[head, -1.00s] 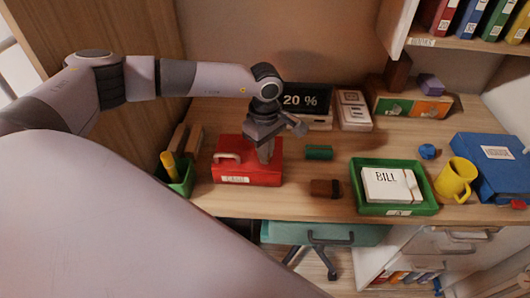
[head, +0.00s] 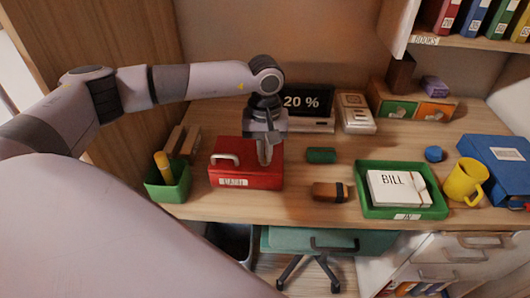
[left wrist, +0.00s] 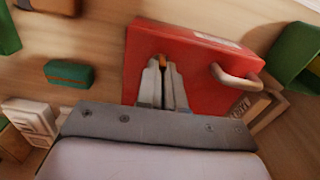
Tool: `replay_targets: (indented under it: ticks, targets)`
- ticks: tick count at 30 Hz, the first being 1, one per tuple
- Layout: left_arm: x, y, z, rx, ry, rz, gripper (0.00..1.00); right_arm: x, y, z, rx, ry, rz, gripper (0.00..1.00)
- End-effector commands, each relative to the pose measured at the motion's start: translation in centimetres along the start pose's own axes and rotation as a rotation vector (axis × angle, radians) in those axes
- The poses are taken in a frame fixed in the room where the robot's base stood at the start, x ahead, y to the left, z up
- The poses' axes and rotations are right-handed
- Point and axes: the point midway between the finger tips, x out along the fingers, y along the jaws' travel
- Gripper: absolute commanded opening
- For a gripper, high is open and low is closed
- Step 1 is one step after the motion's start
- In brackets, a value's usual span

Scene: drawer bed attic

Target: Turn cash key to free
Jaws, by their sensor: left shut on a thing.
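The red cash box (head: 232,176) stands on the desk at left centre, with a pale handle (head: 224,158) on its top and a white label on its front. My left gripper (head: 265,156) points down over the right part of the box top. In the left wrist view my left gripper (left wrist: 163,72) has its fingers close together on the red box (left wrist: 195,60), with a small brass-coloured piece, likely the key (left wrist: 162,60), between the tips. Most of the key is hidden by the fingers, so its angle cannot be told. My right gripper is not in view.
A green pen cup (head: 168,184) stands left of the box. A small green block (head: 320,155), a brown block (head: 328,191) and a green tray (head: 400,212) lie to the right. A "20 %" display (head: 303,103) stands behind. A yellow mug (head: 463,181) is further right.

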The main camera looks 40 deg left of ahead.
Motion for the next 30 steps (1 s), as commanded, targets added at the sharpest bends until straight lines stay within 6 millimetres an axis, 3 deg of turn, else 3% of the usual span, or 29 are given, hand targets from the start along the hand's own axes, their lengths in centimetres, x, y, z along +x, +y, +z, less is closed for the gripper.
replay_targets:
  ticks: [20, 23, 30]
  targets:
    - [-0.08, 0.04, 0.07, 0.065, -0.002, 0.001, 0.0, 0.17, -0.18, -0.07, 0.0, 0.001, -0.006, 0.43]
    - [-0.08, 0.04, 0.06, 0.065, -0.001, 0.001, 0.33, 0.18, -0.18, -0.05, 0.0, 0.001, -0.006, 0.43]
    - [-0.04, 0.02, 0.03, 0.063, -0.001, 0.0, 0.33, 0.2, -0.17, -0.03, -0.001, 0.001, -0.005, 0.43]
